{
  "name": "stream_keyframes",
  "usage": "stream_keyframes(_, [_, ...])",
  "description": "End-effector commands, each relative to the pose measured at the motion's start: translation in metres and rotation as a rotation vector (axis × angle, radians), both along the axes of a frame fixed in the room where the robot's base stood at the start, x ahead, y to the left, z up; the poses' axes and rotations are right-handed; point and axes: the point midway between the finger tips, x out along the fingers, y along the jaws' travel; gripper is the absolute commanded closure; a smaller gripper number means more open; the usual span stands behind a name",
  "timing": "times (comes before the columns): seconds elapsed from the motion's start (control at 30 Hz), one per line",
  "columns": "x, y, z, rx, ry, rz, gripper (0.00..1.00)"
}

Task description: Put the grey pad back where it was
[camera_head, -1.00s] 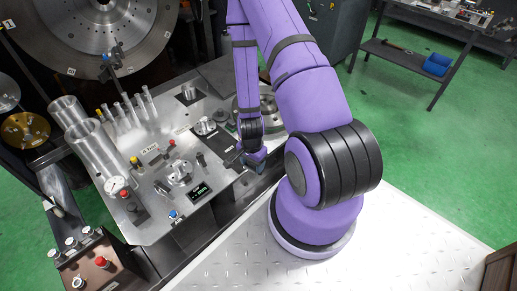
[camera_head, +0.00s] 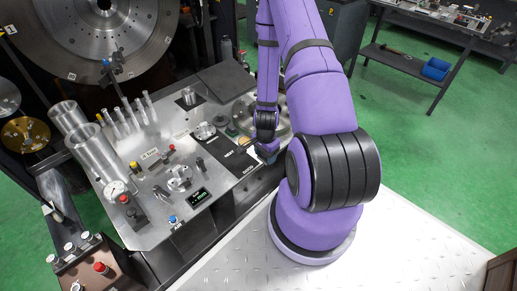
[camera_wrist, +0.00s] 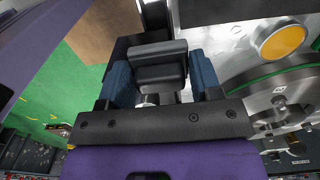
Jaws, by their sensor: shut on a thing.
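My gripper (camera_wrist: 160,88) has its two blue fingers on either side of a dark grey block, which I take to be the grey pad (camera_wrist: 160,54). It is shut on this block in the wrist view. In the head view my gripper (camera_head: 266,150) is low, at the right edge of the metal bench, beside a black labelled strip (camera_head: 232,156). The held pad is too small and covered by my wrist to make out there. The spot where the pad was cannot be told from these frames.
The metal bench (camera_head: 150,228) carries metal cylinders (camera_head: 92,150), a gauge (camera_head: 115,188), several upright clear tubes and a small display (camera_head: 199,196). A round metal fixture (camera_head: 275,112) stands just behind my gripper. A dark flat plate (camera_head: 228,80) lies at the back.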

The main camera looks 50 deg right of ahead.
Motion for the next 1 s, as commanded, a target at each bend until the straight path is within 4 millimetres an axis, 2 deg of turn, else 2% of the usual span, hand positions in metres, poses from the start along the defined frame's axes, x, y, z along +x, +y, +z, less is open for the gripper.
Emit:
stream_keyframes(0.1, [0.026, -0.012, -0.003, -0.003, -0.002, 0.002, 0.77])
stream_keyframes(0.3, [0.053, -0.026, -0.006, -0.002, -0.001, 0.002, 0.77])
stream_keyframes(0.57, [0.067, -0.033, -0.007, -0.001, -0.001, 0.001, 0.77])
stream_keyframes(0.8, [0.066, -0.033, -0.038, 0.001, 0.002, 0.000, 0.77])
stream_keyframes(1.0, [0.067, -0.033, -0.042, 0.000, 0.000, 0.000, 0.77])
